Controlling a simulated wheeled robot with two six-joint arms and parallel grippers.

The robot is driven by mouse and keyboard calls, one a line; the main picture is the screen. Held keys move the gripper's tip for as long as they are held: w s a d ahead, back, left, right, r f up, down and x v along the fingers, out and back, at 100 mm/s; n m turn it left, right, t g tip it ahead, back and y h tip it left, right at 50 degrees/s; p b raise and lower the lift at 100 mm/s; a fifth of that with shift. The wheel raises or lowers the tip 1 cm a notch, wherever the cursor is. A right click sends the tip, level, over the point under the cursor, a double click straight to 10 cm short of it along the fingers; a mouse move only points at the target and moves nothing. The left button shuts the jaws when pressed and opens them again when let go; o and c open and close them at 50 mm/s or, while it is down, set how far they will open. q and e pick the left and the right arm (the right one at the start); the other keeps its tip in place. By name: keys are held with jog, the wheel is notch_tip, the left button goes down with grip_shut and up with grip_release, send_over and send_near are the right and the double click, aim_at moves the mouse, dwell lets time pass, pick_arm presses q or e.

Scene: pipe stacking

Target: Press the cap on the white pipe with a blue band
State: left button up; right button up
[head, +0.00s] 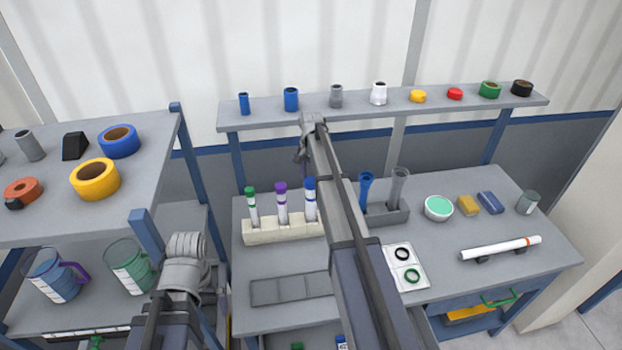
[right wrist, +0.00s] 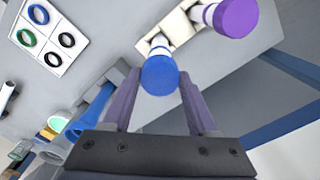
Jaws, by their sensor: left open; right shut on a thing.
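The white pipe with a blue band (head: 311,203) stands upright in the cream rack (head: 270,233), at its right end, with a blue cap (head: 309,183) on top. In the right wrist view the blue cap (right wrist: 160,76) is between the fingers of my right gripper (right wrist: 158,88), which is shut on it. How far the cap is seated is hard to tell.
Pipes with a purple cap (head: 280,187) and a green cap (head: 250,190) stand in the same rack. A grey holder (head: 385,218) with blue and grey tubes is close on the right. A card with rings (head: 408,280) lies in front. A raised shelf (head: 450,103) runs behind.

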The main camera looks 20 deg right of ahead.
jog(key=shift+f+b, duration=0.4)
jog(key=shift+f, duration=0.05)
jog(key=o, duration=1.5)
jog(key=shift+r, duration=0.1)
jog(key=shift+r+p, duration=3.5)
jog(key=shift+p, duration=0.15)
jog(key=shift+f, duration=0.15)
notch_tip(320, 180, down, 6)
jog(key=b, duration=0.6)
